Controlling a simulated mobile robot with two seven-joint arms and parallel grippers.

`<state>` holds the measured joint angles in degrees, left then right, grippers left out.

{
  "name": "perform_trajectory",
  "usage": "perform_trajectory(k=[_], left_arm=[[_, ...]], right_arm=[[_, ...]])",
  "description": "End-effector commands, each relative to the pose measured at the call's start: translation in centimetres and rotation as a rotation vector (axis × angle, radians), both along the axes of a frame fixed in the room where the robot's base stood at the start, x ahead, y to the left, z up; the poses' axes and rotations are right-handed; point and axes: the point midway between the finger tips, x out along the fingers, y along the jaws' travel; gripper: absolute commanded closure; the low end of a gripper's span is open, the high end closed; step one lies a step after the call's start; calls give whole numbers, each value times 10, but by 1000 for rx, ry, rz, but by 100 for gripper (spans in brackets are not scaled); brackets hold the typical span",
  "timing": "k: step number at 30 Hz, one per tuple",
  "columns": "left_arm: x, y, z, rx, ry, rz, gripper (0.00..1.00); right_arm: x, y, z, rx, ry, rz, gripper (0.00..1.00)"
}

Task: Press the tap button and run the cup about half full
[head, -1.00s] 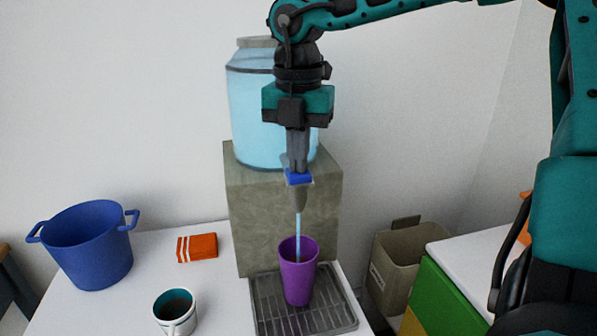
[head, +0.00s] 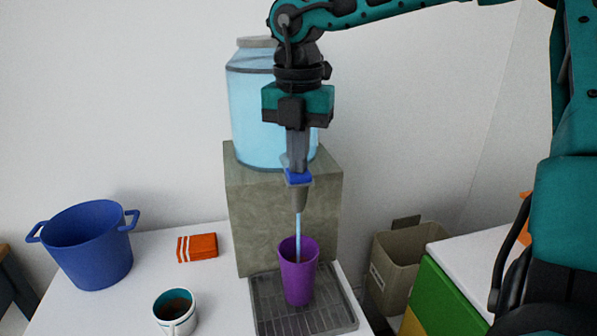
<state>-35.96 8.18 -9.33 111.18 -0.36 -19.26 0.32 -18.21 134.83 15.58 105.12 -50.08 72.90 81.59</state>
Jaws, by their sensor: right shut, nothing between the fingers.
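A purple cup (head: 298,282) stands upright on the grey drip tray (head: 335,318), under the tap (head: 299,198) of the water dispenser (head: 250,215). A thin blue stream of water (head: 298,238) runs from the tap into the cup. The water level inside cannot be made out clearly. My right gripper (head: 297,166) points down with its fingers shut, its tips on the blue tap button (head: 299,178). My left gripper is out of view.
A beige bin (head: 395,270) and a green-fronted cabinet (head: 446,302) are at right.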

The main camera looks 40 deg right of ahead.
Motion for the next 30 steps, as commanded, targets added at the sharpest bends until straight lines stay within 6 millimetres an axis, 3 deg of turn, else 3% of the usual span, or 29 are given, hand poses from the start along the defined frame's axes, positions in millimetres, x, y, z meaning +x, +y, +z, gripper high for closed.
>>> perform_trajectory(k=[1,11,14,22,30], left_arm=[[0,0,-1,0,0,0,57],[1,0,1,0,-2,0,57],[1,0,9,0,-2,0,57],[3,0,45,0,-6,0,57],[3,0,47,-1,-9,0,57]], right_arm=[[-4,1,-7,5,21,-1,100],[-4,1,-4,4,20,0,100],[-4,1,7,4,19,0,100],[-2,0,63,0,8,1,100],[-1,0,68,1,6,1,100]])
